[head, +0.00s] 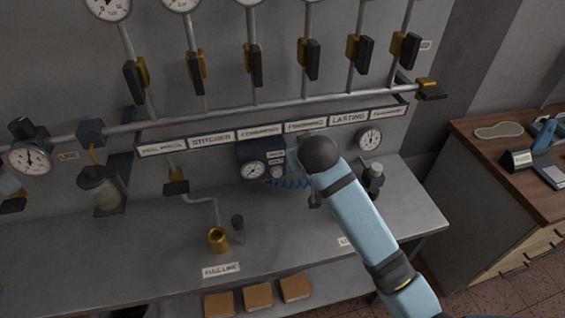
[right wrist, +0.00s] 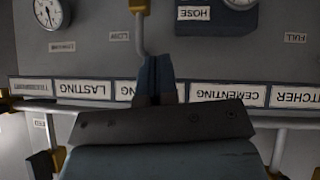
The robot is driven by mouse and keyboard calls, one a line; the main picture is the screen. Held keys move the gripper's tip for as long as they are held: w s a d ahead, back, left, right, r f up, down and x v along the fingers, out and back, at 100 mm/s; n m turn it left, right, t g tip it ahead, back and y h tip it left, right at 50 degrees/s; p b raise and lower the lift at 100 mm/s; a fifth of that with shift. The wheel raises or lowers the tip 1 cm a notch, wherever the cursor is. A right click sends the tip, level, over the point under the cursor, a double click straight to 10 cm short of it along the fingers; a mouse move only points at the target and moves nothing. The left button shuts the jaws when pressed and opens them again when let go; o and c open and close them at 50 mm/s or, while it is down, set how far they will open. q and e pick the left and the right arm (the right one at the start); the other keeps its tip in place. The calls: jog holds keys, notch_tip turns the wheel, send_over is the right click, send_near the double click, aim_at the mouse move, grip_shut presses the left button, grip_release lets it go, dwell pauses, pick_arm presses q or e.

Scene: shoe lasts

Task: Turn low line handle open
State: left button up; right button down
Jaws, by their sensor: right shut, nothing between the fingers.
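In the right wrist view, which looks upside down, a brass valve with a dark handle (right wrist: 139,5) is cut off by the top edge. It sits on a short pipe beside a small label that appears to read LOW (right wrist: 120,36). My right gripper (right wrist: 157,72) is shut and empty, its fingertips near the lower end of that pipe in the picture, apart from the handle. In the head view my right arm hides the gripper's fingers and most of this valve; a dark piece, perhaps its handle, shows beside the forearm (head: 314,198). My left gripper is not seen.
The full line valve (head: 176,187) hangs left of the hose box (head: 262,162). Several labelled drop valves line the header pipe (head: 290,102). A wooden table (head: 480,150) stands at right.

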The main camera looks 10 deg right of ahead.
jog(key=w+d+f+p, duration=0.1)
jog(key=w+f+p, duration=0.1)
jog(key=w+f, duration=0.4)
notch_tip(320, 180, down, 5)
jog(key=shift+w+d, duration=0.4)
jog(key=shift+w, duration=0.1)
